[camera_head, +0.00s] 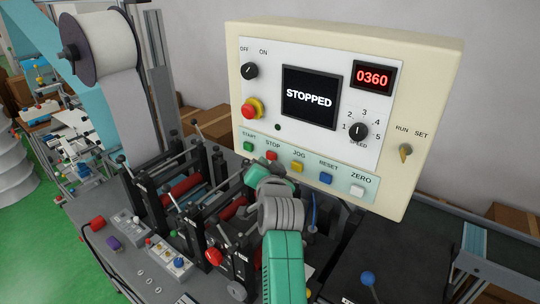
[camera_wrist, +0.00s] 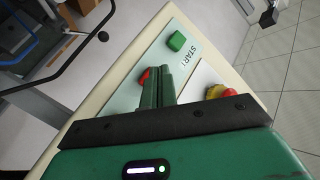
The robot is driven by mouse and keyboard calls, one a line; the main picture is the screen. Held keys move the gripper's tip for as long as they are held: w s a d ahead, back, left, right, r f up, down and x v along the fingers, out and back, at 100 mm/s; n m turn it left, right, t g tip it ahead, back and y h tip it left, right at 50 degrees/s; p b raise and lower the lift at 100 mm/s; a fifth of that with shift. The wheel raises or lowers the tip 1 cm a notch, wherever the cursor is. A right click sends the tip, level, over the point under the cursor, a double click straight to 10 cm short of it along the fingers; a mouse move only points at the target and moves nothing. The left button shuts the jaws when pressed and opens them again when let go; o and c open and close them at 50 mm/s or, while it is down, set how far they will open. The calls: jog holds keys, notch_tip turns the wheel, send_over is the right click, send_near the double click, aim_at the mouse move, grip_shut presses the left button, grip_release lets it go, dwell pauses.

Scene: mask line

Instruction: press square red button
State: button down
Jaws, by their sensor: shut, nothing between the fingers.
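The square red button (camera_head: 271,156), labelled STOP, sits on the pale strip of the control panel between the green START button (camera_head: 248,146) and the yellow JOG button (camera_head: 297,167). My gripper (camera_head: 258,168) is just below it in the head view, shut and empty. In the wrist view, my gripper's fingers (camera_wrist: 158,70) are together, close to the red button (camera_wrist: 144,76) and covering part of it. I cannot tell whether they touch. The green START button (camera_wrist: 177,41) shows clear in the wrist view. The screen (camera_head: 309,97) reads STOPPED.
The blue RESET button (camera_head: 326,178) and white ZERO button (camera_head: 357,190) lie to the right. A red emergency knob on a yellow base (camera_head: 252,108) is above the strip. Machine rollers and levers (camera_head: 185,185) crowd the area below the panel.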

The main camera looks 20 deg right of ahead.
jog(key=shift+s+a+p, duration=0.4)
jog(key=shift+a+p, duration=0.2)
jog(key=shift+a, duration=0.15)
jog(key=shift+s+a+p, duration=0.45)
jog(key=shift+a+p, duration=0.1)
jog(key=shift+a, duration=0.15)
jog(key=shift+s+a+p, duration=0.4)
jog(key=shift+a+p, duration=0.2)
jog(key=shift+a, duration=0.15)
